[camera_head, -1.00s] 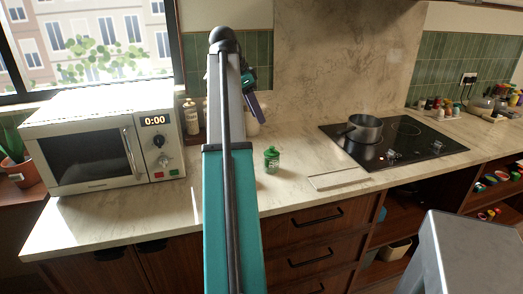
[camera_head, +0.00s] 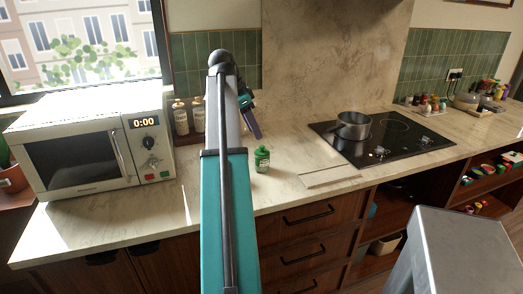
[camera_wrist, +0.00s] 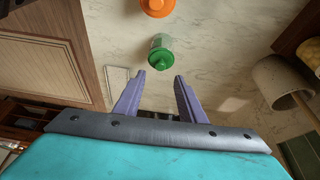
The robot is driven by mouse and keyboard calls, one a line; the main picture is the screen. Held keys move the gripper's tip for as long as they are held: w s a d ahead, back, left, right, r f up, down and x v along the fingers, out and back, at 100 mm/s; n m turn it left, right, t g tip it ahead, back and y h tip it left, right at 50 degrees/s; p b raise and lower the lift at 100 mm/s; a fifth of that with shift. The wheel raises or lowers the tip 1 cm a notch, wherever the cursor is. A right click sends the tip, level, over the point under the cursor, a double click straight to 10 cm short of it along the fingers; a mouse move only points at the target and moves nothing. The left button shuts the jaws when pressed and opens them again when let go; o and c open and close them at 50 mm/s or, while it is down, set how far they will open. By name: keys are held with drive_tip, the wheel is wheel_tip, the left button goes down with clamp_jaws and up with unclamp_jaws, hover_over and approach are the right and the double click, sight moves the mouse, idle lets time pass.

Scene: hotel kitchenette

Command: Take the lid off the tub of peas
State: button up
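The tub of peas looks to be the small clear tub with a green lid (camera_head: 262,158), upright on the counter right of my arm. In the wrist view its green lid (camera_wrist: 159,60) is seen from above, beyond my fingertips and roughly in line with the gap between them. The lid is on the tub. My gripper (camera_wrist: 159,78) is open and empty, with its two purple fingers apart. In the head view my gripper (camera_head: 253,124) is behind and above the tub, partly hidden by my arm.
An orange-lidded container (camera_wrist: 157,6) is near the tub in the wrist view. A beige pot (camera_wrist: 278,80) stands at right there. In the head view, a microwave (camera_head: 85,150) is left, a pan (camera_head: 352,126) sits on the hob (camera_head: 415,141), and a board (camera_head: 330,177) lies right of the tub.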

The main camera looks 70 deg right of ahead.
sight(262, 146)
drive_tip(key=shift+x, duration=0.85)
drive_tip(key=shift+f, duration=0.1)
drive_tip(key=shift+p+x, duration=0.6)
drive_tip(key=shift+x, duration=1.9)
drive_tip(key=shift+c, duration=0.5)
clamp_jaws()
